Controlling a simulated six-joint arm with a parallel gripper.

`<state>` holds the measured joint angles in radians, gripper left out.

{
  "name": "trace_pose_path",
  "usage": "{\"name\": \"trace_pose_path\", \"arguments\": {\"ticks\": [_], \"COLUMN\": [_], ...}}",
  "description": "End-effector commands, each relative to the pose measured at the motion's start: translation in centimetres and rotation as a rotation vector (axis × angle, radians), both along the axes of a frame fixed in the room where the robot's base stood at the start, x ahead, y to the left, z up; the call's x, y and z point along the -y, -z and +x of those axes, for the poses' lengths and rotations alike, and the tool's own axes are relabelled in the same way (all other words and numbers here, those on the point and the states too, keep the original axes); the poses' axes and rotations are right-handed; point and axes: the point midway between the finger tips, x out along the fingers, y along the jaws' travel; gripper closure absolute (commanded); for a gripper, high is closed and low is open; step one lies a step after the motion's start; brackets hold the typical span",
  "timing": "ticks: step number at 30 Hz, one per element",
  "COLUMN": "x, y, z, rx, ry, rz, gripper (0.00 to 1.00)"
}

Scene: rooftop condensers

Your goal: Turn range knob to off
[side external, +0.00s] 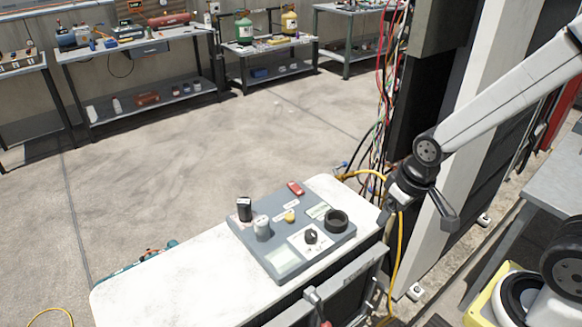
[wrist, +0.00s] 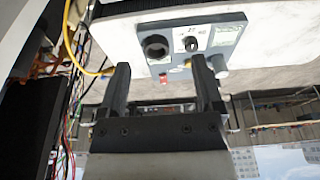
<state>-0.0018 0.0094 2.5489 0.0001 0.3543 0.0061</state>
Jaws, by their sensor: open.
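The grey control panel (side external: 270,262) lies on a white bench top. A black knob with a pointer (side external: 311,237), on a white labelled plate, appears to be the range knob; its setting is too small to read. It also shows in the wrist view (wrist: 190,43), beyond my fingertips. A wider black round socket or dial (side external: 336,220) sits beside it, also in the wrist view (wrist: 156,46). My gripper (side external: 408,195) is to the right of the panel, apart from it. In the wrist view my gripper (wrist: 158,68) has two spread black fingers with nothing between them.
A black upright part (side external: 244,209), a pale grey knob (side external: 262,228), a yellow button (side external: 290,216) and a red part (side external: 296,188) stand on or beside the panel. A yellow cable (side external: 399,245) and bundled wires (side external: 380,130) hang near my gripper. The bench's left part is clear.

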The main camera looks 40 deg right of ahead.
Motion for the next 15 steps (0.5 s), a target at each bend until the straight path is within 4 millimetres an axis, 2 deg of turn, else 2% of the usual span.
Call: {"name": "trace_pose_path", "arguments": {"ticks": [8,15], "x": [-0.8,-2.2], "y": [0.6,2.2], "z": [3.2,8.1], "rx": [-0.039,-0.099], "ry": [0.040,0.110], "rz": [0.013,0.028], "gripper": [0.16,0.16]}}
